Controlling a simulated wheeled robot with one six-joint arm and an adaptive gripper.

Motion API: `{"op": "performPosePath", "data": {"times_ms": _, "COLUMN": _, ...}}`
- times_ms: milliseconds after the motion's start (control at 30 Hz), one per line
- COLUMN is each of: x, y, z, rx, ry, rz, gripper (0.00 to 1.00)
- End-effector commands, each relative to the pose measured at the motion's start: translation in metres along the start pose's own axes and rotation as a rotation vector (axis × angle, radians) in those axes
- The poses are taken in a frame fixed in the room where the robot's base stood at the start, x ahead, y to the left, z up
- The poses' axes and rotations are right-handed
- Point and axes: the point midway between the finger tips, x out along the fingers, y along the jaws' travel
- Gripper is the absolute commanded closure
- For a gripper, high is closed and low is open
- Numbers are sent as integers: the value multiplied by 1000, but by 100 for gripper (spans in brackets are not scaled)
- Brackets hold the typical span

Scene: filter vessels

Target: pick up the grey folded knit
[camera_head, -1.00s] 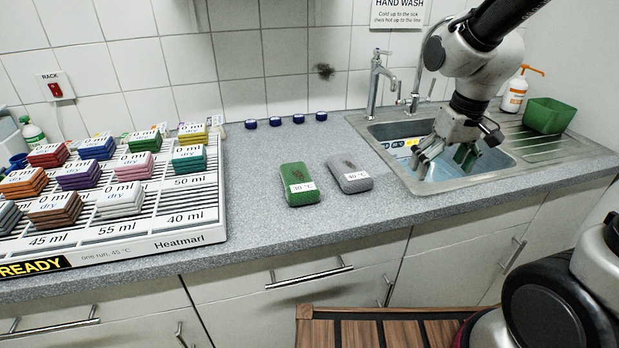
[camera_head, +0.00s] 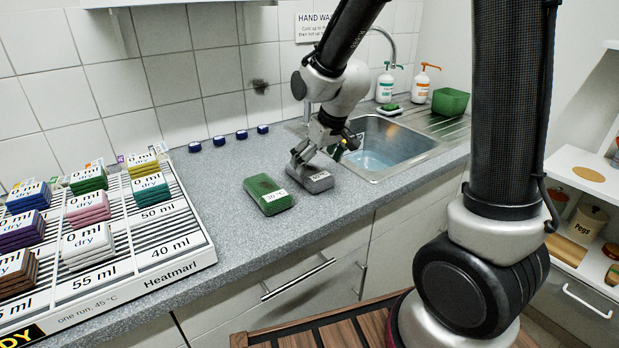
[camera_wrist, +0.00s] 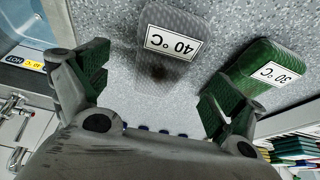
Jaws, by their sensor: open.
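The grey folded knit (camera_head: 316,184) lies flat on the counter just left of the sink, with a white "40 °C" label and a dark smudge. In the wrist view the grey knit (camera_wrist: 193,20) shows at top centre, its near end lying between the two finger lines. My gripper (camera_head: 320,158) is open over its back end, partly hiding it in the head view. In the wrist view my gripper (camera_wrist: 155,92) has nothing between its green-padded fingers. I cannot tell how high it is above the knit.
A green folded knit (camera_head: 268,196) labelled "30 °C" lies close on the left, near one finger in the wrist view. Several blue caps (camera_head: 241,134) line the wall. The sink (camera_head: 385,150) is on the right, the Heatmarl rack (camera_head: 188,250) on the left.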

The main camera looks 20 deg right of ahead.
Motion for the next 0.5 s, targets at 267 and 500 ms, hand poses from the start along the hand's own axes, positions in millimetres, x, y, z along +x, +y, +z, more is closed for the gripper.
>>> {"op": "performPosePath", "data": {"times_ms": 267, "x": 41, "y": -4, "z": 1, "rx": 1, "ry": -3, "rz": 0, "gripper": 5}}
{"op": "performPosePath", "data": {"times_ms": 500, "x": 48, "y": -4, "z": 0, "rx": 1, "ry": 0, "rz": 0, "gripper": 5}}
